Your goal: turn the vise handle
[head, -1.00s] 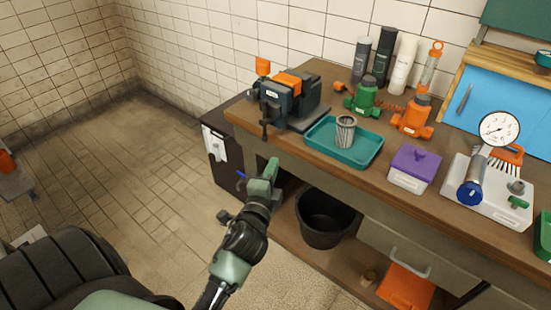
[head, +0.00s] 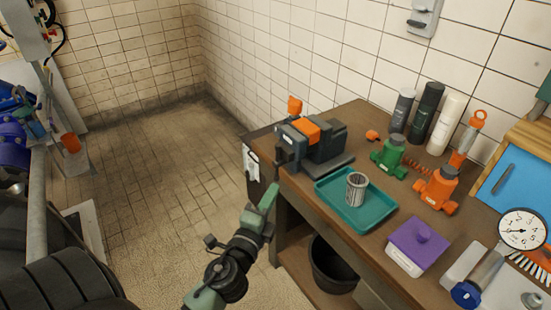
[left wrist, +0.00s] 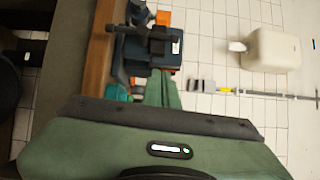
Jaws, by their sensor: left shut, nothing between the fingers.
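The vise (head: 322,150) is dark blue-grey with an orange block on top. It sits at the near left corner of the wooden workbench. Its dark handle (head: 279,158) shows at the front left of the vise, small and hard to make out. My left gripper (head: 268,197) is shut and empty, in the air off the bench's left end, below and in front of the handle, apart from it. In the left wrist view, the vise (left wrist: 160,48) stands beyond the green fingers (left wrist: 161,90), with a dark bar across its front. My right gripper is not in view.
A teal tray (head: 337,205) holding a metal filter cup (head: 356,189) is right of the vise. Green (head: 390,157) and orange (head: 437,190) fittings and a purple-lidded box (head: 418,245) stand farther right. A black bucket (head: 333,265) sits under the bench. The floor to the left is clear.

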